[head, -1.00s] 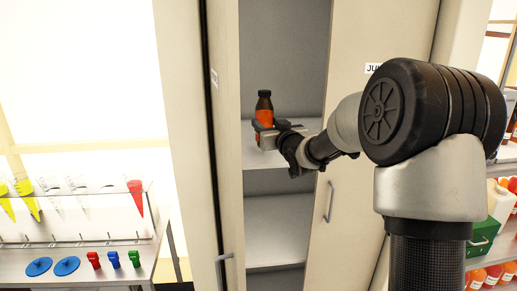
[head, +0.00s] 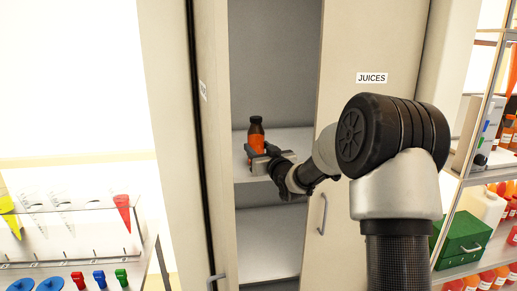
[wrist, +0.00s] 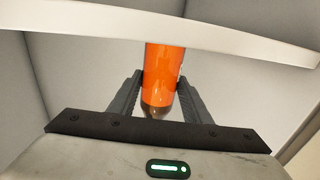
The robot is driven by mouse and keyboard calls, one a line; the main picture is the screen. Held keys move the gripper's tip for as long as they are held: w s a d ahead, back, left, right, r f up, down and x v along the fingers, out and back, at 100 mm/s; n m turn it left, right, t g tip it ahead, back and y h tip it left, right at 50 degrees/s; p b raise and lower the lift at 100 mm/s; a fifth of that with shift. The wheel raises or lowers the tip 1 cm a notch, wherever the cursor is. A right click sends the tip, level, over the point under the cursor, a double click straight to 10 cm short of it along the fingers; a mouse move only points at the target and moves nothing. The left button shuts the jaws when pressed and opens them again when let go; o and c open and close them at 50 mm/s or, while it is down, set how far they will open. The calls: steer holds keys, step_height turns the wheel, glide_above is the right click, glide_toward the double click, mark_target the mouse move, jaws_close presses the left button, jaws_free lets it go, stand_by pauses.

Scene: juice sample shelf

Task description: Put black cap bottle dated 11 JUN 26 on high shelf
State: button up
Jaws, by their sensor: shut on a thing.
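A black cap bottle (head: 256,136) with orange contents or label stands upright in my gripper (head: 262,158) inside the open cabinet. The gripper is shut on it, low on its body. In the wrist view the bottle (wrist: 162,80) is between the two fingers (wrist: 155,95); a pale shelf edge (wrist: 150,25) crosses in front of its upper part. The bottle is at the upper of two visible cabinet shelves (head: 297,141). I cannot tell whether its base touches that shelf. No date is readable on the bottle.
The cabinet door labelled JUICES (head: 372,78) stands to the right, close to my arm. Another cabinet panel (head: 210,150) borders the opening on the left. The lower shelf (head: 265,240) looks empty. A rack of bottles with a green box (head: 462,238) is at the right.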

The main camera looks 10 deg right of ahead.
steer(key=shift+r, duration=0.1)
steer(key=shift+b, duration=0.3)
steer(key=o, duration=1.4)
steer(key=shift+c, duration=0.2)
steer(key=shift+r+p, duration=0.15)
steer(key=shift+p, duration=0.3)
steer(key=s+d+b, duration=0.2)
steer(key=s, duration=1)
steer(key=shift+d, duration=0.15)
